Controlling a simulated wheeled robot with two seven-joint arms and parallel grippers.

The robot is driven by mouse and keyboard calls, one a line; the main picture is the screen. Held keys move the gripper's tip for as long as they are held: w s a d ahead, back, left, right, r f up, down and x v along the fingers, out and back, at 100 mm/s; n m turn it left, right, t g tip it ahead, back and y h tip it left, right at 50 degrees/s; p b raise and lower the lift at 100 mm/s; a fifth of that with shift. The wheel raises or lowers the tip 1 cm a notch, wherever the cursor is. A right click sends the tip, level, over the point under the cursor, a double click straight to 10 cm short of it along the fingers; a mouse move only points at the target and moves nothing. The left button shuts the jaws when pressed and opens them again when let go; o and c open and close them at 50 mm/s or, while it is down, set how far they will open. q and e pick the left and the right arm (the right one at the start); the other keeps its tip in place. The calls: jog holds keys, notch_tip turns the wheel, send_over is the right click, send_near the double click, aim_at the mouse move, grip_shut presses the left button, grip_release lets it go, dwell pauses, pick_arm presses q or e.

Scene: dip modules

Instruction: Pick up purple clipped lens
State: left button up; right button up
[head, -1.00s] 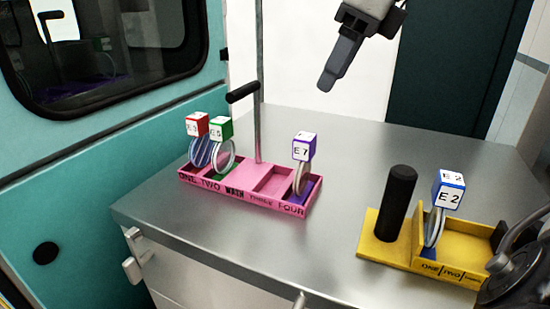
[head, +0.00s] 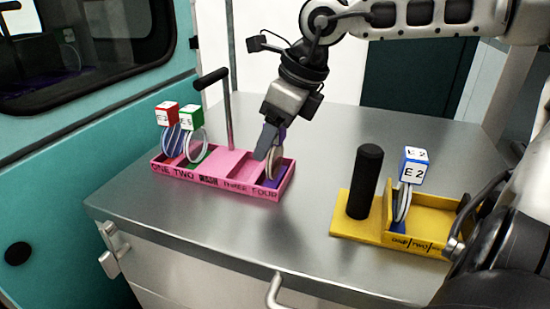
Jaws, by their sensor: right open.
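The purple clipped lens (head: 274,164) stands upright in the compartment marked FOUR, at the right end of the pink tray (head: 222,186). Its round disc shows, but its purple cube is mostly hidden behind my right gripper (head: 268,140). The gripper comes down from above with its fingers at the lens's cube. It is open; I cannot tell whether the fingers touch the cube. My left gripper is not in view.
Red (head: 167,115) and green (head: 192,120) clipped lenses stand at the pink tray's left end, near its upright black-topped handle (head: 212,78). A yellow holder (head: 345,222) with a black post (head: 364,182) and a blue clipped lens (head: 413,166) stands to the right. Bare counter lies between.

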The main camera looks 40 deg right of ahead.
jog(key=shift+w+f, duration=0.1)
jog(key=shift+f, duration=0.15)
jog(key=c, duration=1.1)
